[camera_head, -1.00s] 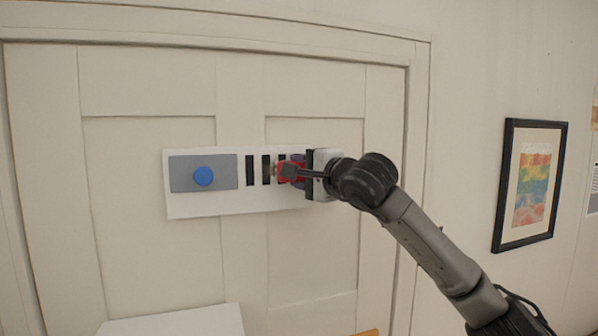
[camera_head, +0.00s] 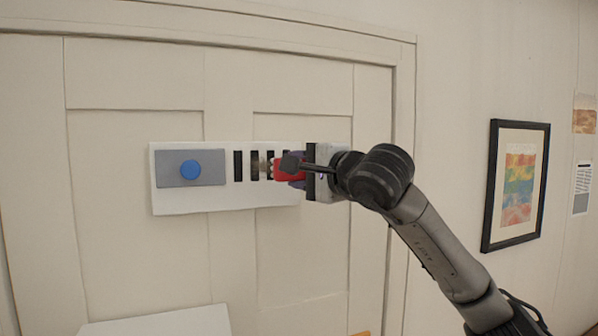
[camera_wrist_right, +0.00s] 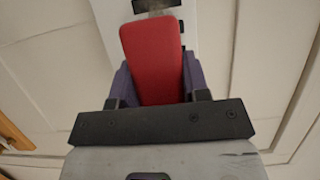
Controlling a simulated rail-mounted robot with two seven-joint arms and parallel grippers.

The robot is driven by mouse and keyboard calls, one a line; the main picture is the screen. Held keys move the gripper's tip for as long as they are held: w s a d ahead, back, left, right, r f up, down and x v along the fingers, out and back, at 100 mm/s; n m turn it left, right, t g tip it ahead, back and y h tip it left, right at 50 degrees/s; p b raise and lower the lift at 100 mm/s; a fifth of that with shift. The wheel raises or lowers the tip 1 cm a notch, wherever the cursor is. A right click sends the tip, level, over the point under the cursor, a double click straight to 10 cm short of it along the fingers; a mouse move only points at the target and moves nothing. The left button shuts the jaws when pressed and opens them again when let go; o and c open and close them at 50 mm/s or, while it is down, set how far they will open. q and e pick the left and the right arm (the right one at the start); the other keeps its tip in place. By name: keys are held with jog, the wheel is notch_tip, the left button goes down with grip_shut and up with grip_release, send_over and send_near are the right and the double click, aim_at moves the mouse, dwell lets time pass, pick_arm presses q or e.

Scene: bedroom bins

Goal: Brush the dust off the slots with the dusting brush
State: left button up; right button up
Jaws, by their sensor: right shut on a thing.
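A white panel (camera_head: 180,205) is mounted on the door, with several dark vertical slots (camera_head: 238,166) in its right half. Greyish dust (camera_head: 262,165) shows around the middle slots. My right gripper (camera_head: 300,172) is shut on the red dusting brush (camera_head: 283,172), in front of the right-hand slots. In the right wrist view, the red brush handle (camera_wrist_right: 154,60) sits between the purple fingers (camera_wrist_right: 158,85) and points at the panel, with a dark slot just past its end. My left gripper is not in view.
A grey plate with a blue round knob (camera_head: 189,169) is on the panel's left half. A framed picture (camera_head: 516,185) hangs on the right wall. A white surface (camera_head: 165,323) stands below the panel. The door around the panel is clear.

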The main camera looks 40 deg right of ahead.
jog(key=s, duration=0.1)
jog(key=s+a+b, duration=0.1)
jog(key=shift+s, duration=0.4)
dwell(0.6)
jog(key=shift+w+d+r+p, duration=0.1)
jog(key=shift+w+d+p, duration=0.2)
jog(key=shift+w, duration=0.35)
jog(key=shift+w+d+f+p, duration=0.1)
jog(key=shift+w+p, duration=0.25)
jog(key=shift+w, duration=0.35)
jog(key=shift+w+d+r+p, duration=0.1)
jog(key=shift+w+d+p, duration=0.2)
jog(key=shift+w, duration=0.35)
jog(key=shift+w+d+p, duration=0.2)
jog(key=shift+w+p, duration=0.2)
jog(key=shift+w, duration=0.3)
jog(key=shift+w+d+p, duration=0.15)
jog(key=shift+w+p, duration=0.2)
jog(key=shift+w, duration=0.3)
